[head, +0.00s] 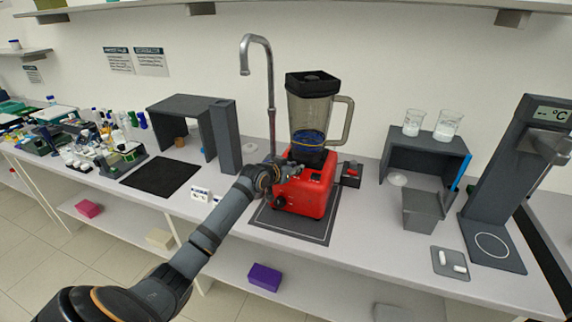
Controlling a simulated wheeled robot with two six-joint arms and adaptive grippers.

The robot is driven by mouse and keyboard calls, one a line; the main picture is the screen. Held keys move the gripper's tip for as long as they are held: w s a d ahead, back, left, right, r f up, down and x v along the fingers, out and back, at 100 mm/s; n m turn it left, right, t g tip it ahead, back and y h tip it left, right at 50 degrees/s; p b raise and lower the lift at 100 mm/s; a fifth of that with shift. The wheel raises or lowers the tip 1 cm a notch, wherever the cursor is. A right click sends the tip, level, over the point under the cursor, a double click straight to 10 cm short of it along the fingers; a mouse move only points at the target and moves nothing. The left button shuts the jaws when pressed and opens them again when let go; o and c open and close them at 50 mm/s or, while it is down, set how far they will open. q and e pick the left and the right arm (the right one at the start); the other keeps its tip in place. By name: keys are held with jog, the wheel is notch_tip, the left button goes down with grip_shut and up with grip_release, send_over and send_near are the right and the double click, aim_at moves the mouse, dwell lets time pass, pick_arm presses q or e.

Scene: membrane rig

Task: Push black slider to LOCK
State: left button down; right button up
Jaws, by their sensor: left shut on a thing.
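The red blender base (311,192) stands on a dark mat on the bench, with a smoky clear jar (313,115) and black lid upright on top. A black knob (280,202) shows low on its front left. My left gripper (287,173) is at the upper left side of the red base, shut on a small dark part there. This looks like the black slider, but the fingers mostly hide it, and its position and any LOCK mark cannot be read. My right gripper is not in view.
A small dark box with a red top (351,173) stands right of the base. A metal tap (262,80) rises behind it. A dark post (226,135) stands left, and a grey stand with beakers (428,155) right. Small white labelled cards (201,194) lie beside my arm.

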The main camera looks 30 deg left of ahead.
pick_arm(q)
jog(key=shift+w+d, duration=0.1)
jog(key=shift+d, duration=0.3)
jog(key=shift+a, duration=0.1)
jog(key=c, duration=1.5)
grip_release()
jog(key=o, duration=0.3)
jog(key=shift+d, duration=0.25)
jog(key=shift+o, duration=0.2)
jog(key=shift+a, duration=0.15)
